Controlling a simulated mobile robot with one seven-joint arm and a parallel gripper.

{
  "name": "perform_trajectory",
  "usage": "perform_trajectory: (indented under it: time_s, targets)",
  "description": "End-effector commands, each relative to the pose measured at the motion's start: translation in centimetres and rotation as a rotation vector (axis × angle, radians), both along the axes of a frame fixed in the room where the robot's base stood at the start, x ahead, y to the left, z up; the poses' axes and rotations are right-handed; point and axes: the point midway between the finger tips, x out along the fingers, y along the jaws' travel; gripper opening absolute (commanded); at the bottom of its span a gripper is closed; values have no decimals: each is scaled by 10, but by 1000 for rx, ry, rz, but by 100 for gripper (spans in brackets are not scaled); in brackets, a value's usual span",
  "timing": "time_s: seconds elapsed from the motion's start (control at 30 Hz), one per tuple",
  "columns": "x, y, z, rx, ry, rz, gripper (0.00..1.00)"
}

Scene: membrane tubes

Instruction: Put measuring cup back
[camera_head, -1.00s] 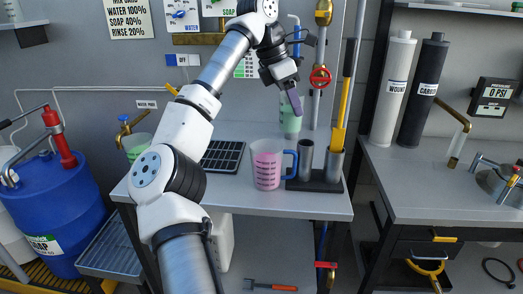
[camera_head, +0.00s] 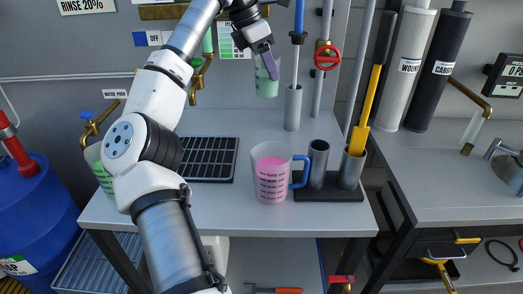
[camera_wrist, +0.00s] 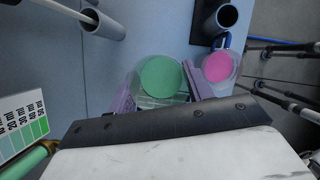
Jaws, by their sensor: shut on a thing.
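My gripper (camera_head: 266,68), with purple fingers, is shut on a small clear cup with green liquid (camera_head: 267,82). The cup hangs roughly upright above the back of the bench. In the wrist view the green liquid (camera_wrist: 162,77) shows as a disc between the purple fingers (camera_wrist: 160,92). A larger clear measuring cup with pink liquid, dark markings and a blue handle (camera_head: 271,178) stands on the bench, below the held cup in the head view. It also shows in the wrist view (camera_wrist: 217,68), right of the held cup.
A dark stand with grey tubes (camera_head: 330,194) stands right beside the pink cup. A grey cylinder with a blue rod (camera_head: 293,108) rises behind. A black grid tray (camera_head: 207,160) lies left. Another green cup (camera_head: 103,170) sits under a brass tap (camera_head: 100,122). Bare bench (camera_head: 250,222) lies in front.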

Motion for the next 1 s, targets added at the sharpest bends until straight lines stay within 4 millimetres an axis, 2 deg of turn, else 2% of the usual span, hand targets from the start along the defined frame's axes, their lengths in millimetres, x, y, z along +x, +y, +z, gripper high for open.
perform_trajectory:
  time_s: [0.17,0.7,0.8,1.0]
  targets:
    - [0,1,-16,0,1,0,21]
    - [-1,0,-140,-3,2,-1,21]
    - [-1,0,-154,-2,2,0,21]
    - [0,0,-165,-1,-1,0,21]
